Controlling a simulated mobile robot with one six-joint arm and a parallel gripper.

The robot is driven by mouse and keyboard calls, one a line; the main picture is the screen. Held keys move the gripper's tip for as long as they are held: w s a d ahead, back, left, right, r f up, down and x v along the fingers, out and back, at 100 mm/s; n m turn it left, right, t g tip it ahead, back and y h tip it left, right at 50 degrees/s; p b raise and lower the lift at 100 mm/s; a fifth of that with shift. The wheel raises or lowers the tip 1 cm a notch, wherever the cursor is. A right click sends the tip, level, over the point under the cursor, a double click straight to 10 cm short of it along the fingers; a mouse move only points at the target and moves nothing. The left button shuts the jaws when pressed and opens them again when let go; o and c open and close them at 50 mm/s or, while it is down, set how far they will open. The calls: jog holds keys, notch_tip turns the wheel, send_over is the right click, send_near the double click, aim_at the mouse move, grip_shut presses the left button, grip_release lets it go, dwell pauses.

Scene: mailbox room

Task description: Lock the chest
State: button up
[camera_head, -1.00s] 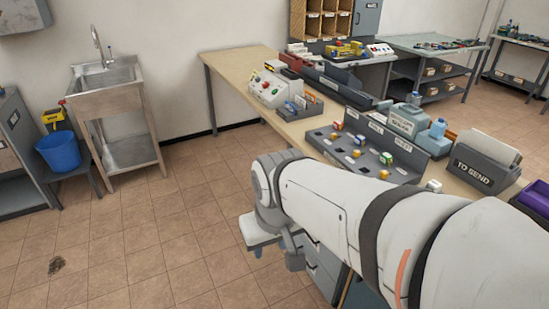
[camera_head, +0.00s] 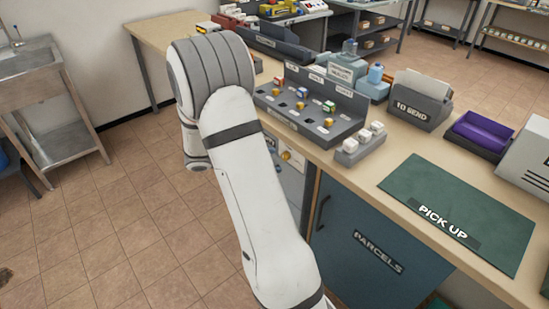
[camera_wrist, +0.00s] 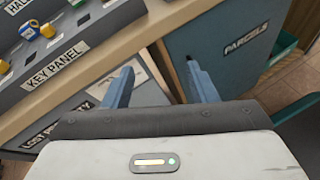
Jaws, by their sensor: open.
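No thing labelled as a chest shows. A grey front labelled "LOST PROPERTY" (camera_wrist: 58,122) is under the counter in the wrist view, partly hidden by my gripper; whether it is the chest, I cannot tell. In the head view, a grey front with a yellow round part (camera_head: 287,156) shows beside my arm. The key panel (camera_head: 318,108) on the counter holds several small coloured pieces; its "KEY PANEL" label (camera_wrist: 54,70) shows in the wrist view. My gripper (camera_wrist: 159,66) is open and empty, its blue fingers apart before the counter front. My arm hides the gripper in the head view.
The blue "PARCELS" cabinet door (camera_head: 350,236) is right of my arm, with a dark handle. A green "PICK UP" mat (camera_head: 440,195), a "TO SEND" box (camera_head: 419,103) and a purple tray (camera_head: 480,133) are on the counter. A sink (camera_head: 45,105) stands left; the tiled floor between is clear.

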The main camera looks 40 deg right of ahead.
jog(key=w+d+f+n+t+h, duration=0.2)
jog(key=w+d+f+n+h, duration=0.15)
jog(key=w+f, duration=0.2)
jog(key=n+t+h+b, duration=0.1)
jog(key=n+t, duration=0.3)
jog(key=n, duration=0.2)
send_near(283, 157)
jog(key=d, duration=0.5)
jog(key=w+d, duration=0.1)
jog(key=d, duration=0.2)
jog(key=shift+w, duration=0.15)
jog(key=c, duration=0.9)
jog(key=shift+c, duration=0.3)
